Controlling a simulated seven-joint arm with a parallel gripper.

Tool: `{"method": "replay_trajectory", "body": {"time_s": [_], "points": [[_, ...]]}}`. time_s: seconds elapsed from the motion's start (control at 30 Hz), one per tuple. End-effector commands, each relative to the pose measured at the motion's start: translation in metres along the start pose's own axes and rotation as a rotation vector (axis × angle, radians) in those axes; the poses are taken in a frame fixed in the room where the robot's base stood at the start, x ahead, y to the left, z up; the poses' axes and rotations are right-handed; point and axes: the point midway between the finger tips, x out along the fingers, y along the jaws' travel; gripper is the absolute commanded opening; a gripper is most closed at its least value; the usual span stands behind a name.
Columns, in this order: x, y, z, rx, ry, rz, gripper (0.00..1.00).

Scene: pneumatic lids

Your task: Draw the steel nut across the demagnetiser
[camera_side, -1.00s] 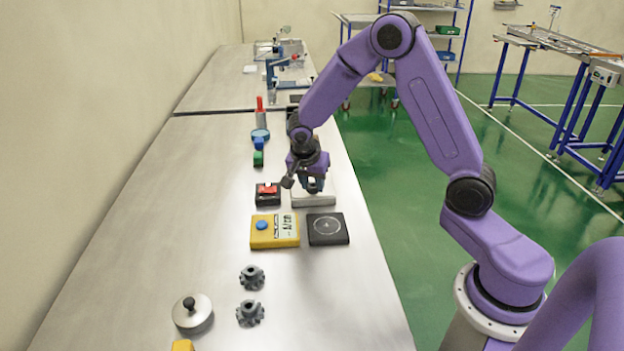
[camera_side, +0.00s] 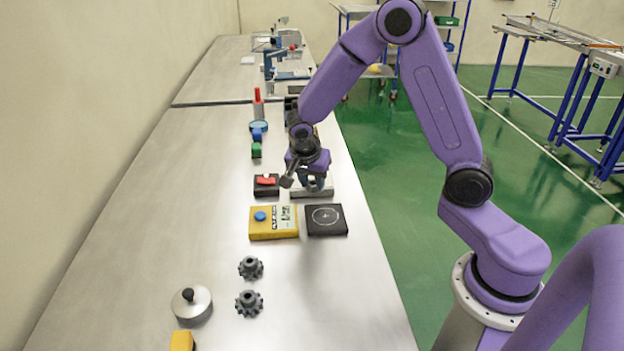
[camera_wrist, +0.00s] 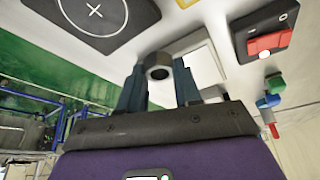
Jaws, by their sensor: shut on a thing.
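The steel nut (camera_wrist: 158,66) is a dark ring held between the two fingertips of my gripper (camera_wrist: 158,76). In the side view my gripper (camera_side: 313,184) is over or just in front of a pale, low block (camera_side: 326,192). The block also shows behind the fingers in the wrist view (camera_wrist: 203,62). A black plate with a white circle and cross (camera_side: 325,219) lies nearer the camera. A black box with a red switch (camera_side: 266,185) stands left of the block. No readable label shows which one is the demagnetiser. Contact between nut and block cannot be told.
A yellow box with a blue button (camera_side: 273,223) sits left of the black plate. Two dark gears (camera_side: 250,285) and a round knobbed lid (camera_side: 191,304) are nearer the camera. Green and blue pieces (camera_side: 257,143) stand farther back. The bench's left side is clear.

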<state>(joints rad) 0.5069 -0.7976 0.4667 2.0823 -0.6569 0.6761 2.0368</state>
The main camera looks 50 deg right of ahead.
Motion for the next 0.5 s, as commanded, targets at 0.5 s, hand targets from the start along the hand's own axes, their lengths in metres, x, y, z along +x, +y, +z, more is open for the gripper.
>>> {"method": "replay_trajectory", "body": {"time_s": [0.5], "points": [[-0.021, 0.004, 0.001, 0.002, -0.001, -0.001, 0.01]]}}
